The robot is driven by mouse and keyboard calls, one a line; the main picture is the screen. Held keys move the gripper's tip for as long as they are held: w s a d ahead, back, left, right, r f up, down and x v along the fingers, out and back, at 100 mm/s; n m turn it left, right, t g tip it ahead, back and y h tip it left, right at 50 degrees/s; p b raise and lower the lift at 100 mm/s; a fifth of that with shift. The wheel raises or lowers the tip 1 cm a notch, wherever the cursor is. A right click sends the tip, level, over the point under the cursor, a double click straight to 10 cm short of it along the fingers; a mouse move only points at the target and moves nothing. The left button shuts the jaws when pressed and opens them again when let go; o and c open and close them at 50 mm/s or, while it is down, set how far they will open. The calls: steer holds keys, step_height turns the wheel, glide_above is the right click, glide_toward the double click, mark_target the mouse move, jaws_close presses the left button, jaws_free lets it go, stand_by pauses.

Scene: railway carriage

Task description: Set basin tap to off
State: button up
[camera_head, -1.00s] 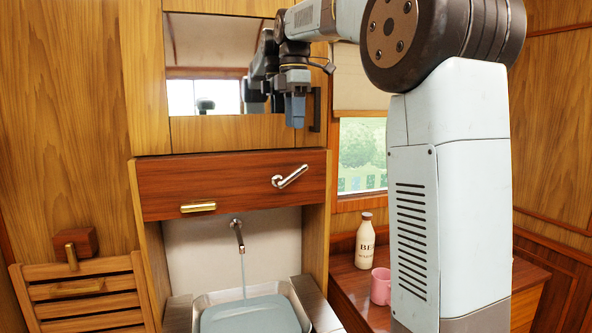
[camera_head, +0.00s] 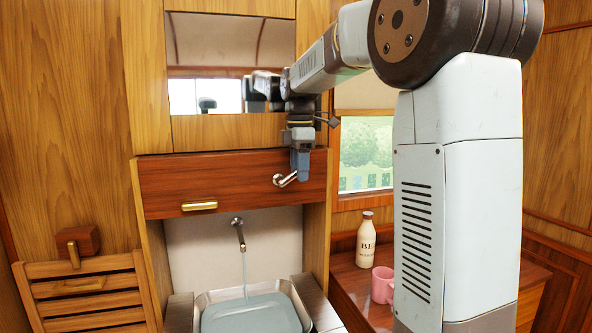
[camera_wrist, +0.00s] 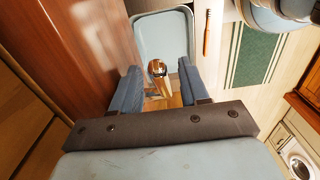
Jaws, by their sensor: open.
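The chrome tap lever (camera_head: 284,181) sticks out of the dark wooden panel above the basin. Below it, the tap spout (camera_head: 238,229) runs a thin stream of water (camera_head: 244,275) into the basin (camera_head: 209,298), which holds bluish water. My gripper (camera_head: 301,172) points down at the lever and hides part of it. In the wrist view my gripper (camera_wrist: 158,76) is open, with one blue-grey finger on each side of the shiny lever (camera_wrist: 157,69). I cannot tell whether a finger touches it.
A brass pull (camera_head: 199,206) sits on the same panel, left of the lever. A mirror (camera_head: 232,60) is above. At right, a bottle (camera_head: 366,241) and a pink mug (camera_head: 383,285) stand on a wooden counter (camera_head: 350,290). A slatted wooden seat (camera_head: 85,290) is at left.

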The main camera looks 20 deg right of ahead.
steer(key=shift+f, duration=0.15)
steer(key=shift+c, duration=0.2)
jaws_close()
stand_by(0.4)
